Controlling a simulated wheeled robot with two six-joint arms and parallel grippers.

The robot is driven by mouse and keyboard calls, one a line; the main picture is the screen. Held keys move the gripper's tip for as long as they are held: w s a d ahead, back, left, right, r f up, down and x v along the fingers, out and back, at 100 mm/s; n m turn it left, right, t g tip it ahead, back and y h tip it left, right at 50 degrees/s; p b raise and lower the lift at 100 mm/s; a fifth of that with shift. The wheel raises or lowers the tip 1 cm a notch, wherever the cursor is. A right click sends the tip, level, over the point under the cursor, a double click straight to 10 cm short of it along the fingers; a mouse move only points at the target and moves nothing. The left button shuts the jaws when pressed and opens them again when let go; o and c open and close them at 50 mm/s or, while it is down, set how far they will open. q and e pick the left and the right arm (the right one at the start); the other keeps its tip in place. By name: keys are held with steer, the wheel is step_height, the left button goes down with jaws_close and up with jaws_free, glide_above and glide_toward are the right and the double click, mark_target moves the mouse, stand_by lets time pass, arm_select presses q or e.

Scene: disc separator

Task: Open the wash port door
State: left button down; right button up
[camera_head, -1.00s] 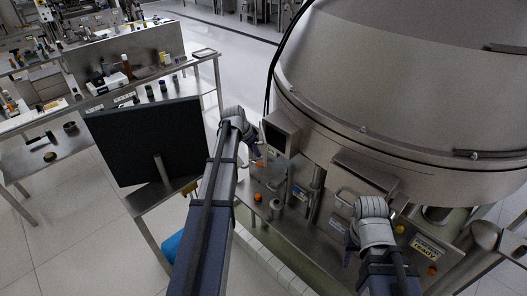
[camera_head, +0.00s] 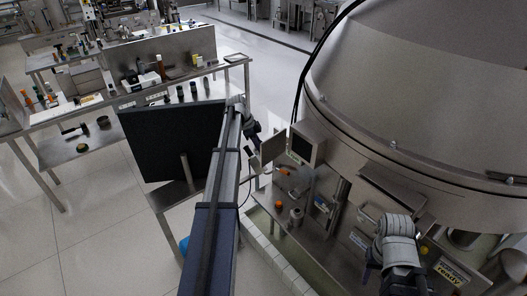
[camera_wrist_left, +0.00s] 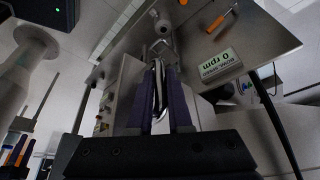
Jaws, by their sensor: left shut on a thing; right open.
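The wash port door appears to be the flat grey panel (camera_head: 273,148) standing out to the left of a steel housing with a dark, framed front (camera_head: 303,147). My left gripper (camera_head: 257,147) is at the panel's left side. In the left wrist view my left gripper (camera_wrist_left: 163,108) is shut on a narrow metal handle (camera_wrist_left: 158,84), which lies between its dark fingers. The handle's join to the panel is hard to make out. My right gripper (camera_head: 379,274) is open and empty, low in front of the machine, partly hidden by its own wrist.
The large steel separator bowl (camera_head: 430,95) fills the right. Below the housing, a steel deck carries an orange knob (camera_head: 278,204) and small fittings. A black monitor (camera_head: 170,140) stands left, near my left arm.

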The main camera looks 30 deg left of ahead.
arm_select(q)
steer(key=shift+w+a, duration=0.25)
steer(key=shift+a, duration=0.3)
steer(key=c, duration=1.1)
jaws_free()
steer(key=shift+f, duration=0.1)
steer(key=p+v, duration=0.7)
steer(key=shift+a+r, duration=0.25)
steer(key=shift+r, duration=0.1)
